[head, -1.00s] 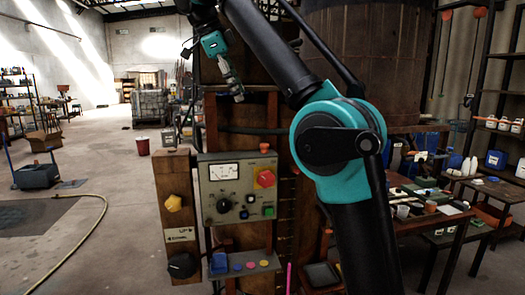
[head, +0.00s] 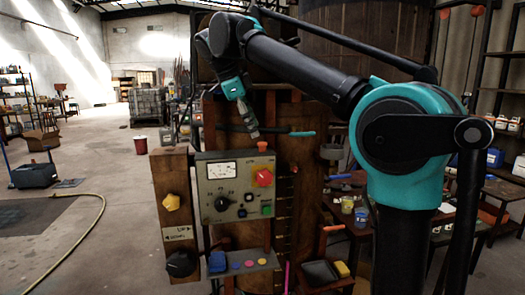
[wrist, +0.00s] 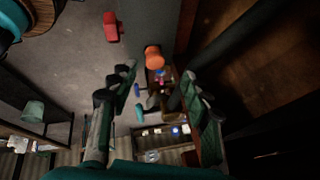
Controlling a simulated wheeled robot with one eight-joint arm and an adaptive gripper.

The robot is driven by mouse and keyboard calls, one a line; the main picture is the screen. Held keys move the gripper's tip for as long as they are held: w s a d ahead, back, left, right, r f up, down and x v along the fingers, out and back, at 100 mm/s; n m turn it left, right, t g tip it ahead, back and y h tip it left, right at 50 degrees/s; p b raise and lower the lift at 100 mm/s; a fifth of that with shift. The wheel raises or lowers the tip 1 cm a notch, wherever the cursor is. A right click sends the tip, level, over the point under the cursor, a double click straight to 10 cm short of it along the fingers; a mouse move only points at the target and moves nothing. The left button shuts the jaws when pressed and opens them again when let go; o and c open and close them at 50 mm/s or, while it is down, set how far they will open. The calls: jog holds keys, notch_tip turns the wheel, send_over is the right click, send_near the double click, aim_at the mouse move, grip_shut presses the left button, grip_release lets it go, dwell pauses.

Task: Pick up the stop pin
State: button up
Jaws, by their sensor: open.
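A small orange knob or pin head (head: 262,146) stands above the top edge of the grey control panel; I take it as the stop pin, but cannot be sure. An orange cylinder, probably the same piece, shows in the wrist view (wrist: 154,57), ahead of the fingertips. My gripper (head: 252,132) points down, just above and slightly left of it in the head view. In the wrist view my gripper (wrist: 160,86) has its fingers wide apart with nothing held between them. The lower part of the pin is hidden.
The control panel (head: 208,205) has a meter, a dial and a red knob (head: 263,177). A wooden post with a yellow knob (head: 172,201) stands left of it. A teal-ended bar (head: 303,133) lies to the right. A large vat (head: 355,40) stands behind. Open floor lies at left.

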aim_at(262, 143)
jog(key=x, duration=0.5)
jog(key=shift+s+d, duration=0.25)
jog(key=shift+s, duration=0.1)
jog(key=c, duration=1)
